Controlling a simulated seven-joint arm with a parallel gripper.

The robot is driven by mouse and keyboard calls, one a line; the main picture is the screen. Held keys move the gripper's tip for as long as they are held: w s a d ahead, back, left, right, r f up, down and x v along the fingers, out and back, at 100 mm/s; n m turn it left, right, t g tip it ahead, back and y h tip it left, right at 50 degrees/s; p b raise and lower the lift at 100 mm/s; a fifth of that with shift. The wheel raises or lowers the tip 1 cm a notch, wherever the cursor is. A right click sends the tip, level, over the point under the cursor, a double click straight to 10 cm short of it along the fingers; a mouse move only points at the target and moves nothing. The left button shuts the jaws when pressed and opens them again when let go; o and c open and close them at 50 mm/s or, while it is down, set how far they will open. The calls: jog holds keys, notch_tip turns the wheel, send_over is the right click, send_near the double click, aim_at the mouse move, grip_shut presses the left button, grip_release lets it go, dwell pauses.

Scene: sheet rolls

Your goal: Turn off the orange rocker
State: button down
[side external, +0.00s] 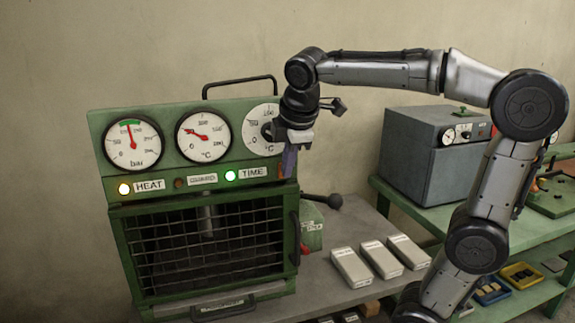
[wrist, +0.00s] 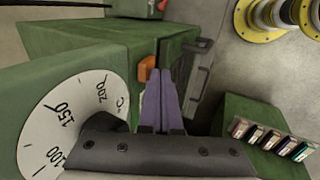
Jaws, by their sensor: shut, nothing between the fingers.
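The orange rocker (wrist: 147,70) shows in the wrist view, a small orange block on a side face of the green press (side external: 195,187). My gripper (wrist: 161,76) has purple fingers, closed together and empty. Their tips appear right beside the rocker, just to its right in the wrist view; I cannot tell whether they touch it. In the side view my gripper (side external: 289,174) points down at the press's upper right edge, beside the rightmost dial.
The press front has dials, lit HEAT (side external: 149,186) and TIME lamps, and a barred guard (side external: 205,247). A black-knobbed lever (side external: 335,201) and white boxes (side external: 381,258) are to its right. A grey cabinet (side external: 430,158) stands farther right. A metal handle (wrist: 199,72) is near my fingers.

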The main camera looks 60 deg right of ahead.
jog(key=shift+w+d+r+g+y, duration=0.2)
jog(key=shift+w+d+g+y, duration=0.2)
jog(key=shift+d+g, duration=0.1)
